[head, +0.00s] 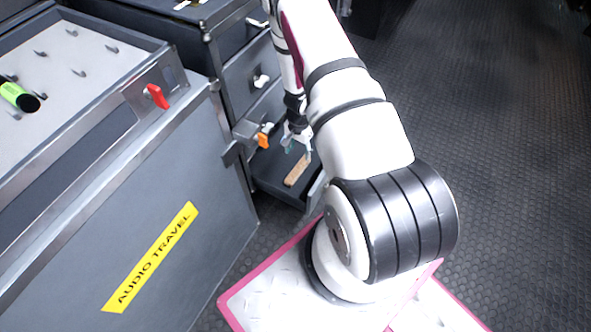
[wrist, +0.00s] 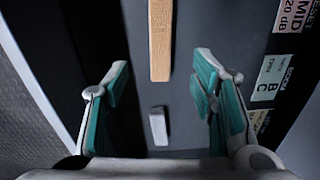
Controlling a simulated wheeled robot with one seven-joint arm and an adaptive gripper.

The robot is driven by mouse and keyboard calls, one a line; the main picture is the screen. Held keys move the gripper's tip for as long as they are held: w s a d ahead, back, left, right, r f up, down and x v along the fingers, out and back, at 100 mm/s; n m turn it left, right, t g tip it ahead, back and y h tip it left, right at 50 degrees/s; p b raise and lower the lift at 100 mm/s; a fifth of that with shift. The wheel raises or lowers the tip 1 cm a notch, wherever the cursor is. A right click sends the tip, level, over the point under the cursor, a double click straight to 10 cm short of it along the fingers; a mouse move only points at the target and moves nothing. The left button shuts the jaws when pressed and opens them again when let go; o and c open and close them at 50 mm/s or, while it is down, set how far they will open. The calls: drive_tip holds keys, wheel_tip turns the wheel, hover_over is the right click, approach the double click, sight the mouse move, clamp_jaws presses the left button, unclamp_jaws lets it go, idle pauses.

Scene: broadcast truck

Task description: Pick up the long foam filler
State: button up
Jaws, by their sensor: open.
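A long tan strip (head: 298,170), the long piece that fits the foam filler, lies in an open dark drawer in the head view. In the wrist view the strip (wrist: 160,40) runs down from the top edge, its far end cut off. A short light grey block (wrist: 158,126) lies apart below its near end. My gripper (head: 297,147) hangs over the drawer, its teal-padded fingers open and empty. In the wrist view the gripper (wrist: 160,72) has one finger on each side of the strip's near end, with gaps; its height above is unclear.
The drawer (head: 270,173) has low walls, and labels show along its right side in the wrist view. A grey case (head: 190,250) marked "AUDIO TRAVEL" stands at left, with a red latch (head: 157,97). An orange latch (head: 262,140) is near the drawer. Dark floor at right is clear.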

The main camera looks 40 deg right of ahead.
sight(298, 169)
wheel_tip(298, 169, down, 11)
drive_tip(key=b, duration=0.4)
drive_tip(key=shift+a+f+b, duration=0.15)
drive_tip(key=shift+b, duration=0.15)
drive_tip(key=c, duration=0.8)
